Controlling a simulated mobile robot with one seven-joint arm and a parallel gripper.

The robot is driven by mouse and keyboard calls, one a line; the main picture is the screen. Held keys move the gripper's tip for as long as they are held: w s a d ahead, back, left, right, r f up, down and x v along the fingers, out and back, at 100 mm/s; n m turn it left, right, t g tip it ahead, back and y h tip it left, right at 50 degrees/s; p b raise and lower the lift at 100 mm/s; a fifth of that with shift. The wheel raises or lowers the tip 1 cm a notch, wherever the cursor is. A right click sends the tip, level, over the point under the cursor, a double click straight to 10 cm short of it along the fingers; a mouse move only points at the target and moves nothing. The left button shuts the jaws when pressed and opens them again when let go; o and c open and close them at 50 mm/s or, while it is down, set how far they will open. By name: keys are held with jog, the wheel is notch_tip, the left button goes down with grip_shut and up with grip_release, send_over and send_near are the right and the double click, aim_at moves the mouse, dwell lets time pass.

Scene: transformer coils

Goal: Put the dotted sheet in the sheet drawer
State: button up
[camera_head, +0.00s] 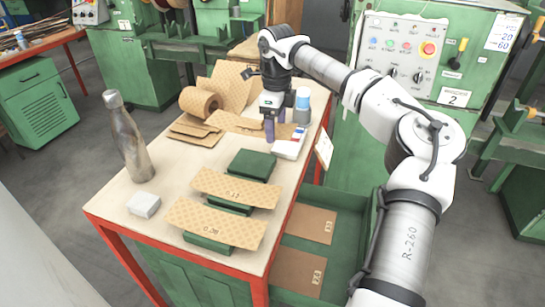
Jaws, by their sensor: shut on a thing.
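My gripper (275,130) points down over the far right part of the table. It is shut on a tan patterned sheet (236,123), which spreads out to its left; the grip point is partly hidden by the fingers. Two more tan patterned sheets lie across green blocks near the front, one farther back (236,187) and one nearer (216,223). The marks are too small to tell which sheets are dotted. The green drawer (345,243) stands open below the table's right side, with brown sheets (310,223) lying flat in it.
On the table (116,204) are a metal bottle (128,138), a white block (143,205), a tan roll (198,103) and a bare green block (251,165). A white box (289,145) and a blue-and-white bottle (302,104) stand close to my gripper. A green control cabinet (400,110) stands behind.

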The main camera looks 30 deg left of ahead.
notch_tip(320, 180, down, 11)
jog(key=shift+f+p, duration=0.1)
jog(key=shift+p, duration=0.85)
jog(key=shift+f, duration=0.1)
jog(key=shift+f+b, duration=0.35)
jog(key=shift+f, duration=0.1)
jog(key=o, duration=0.9)
jog(key=shift+r, duration=0.1)
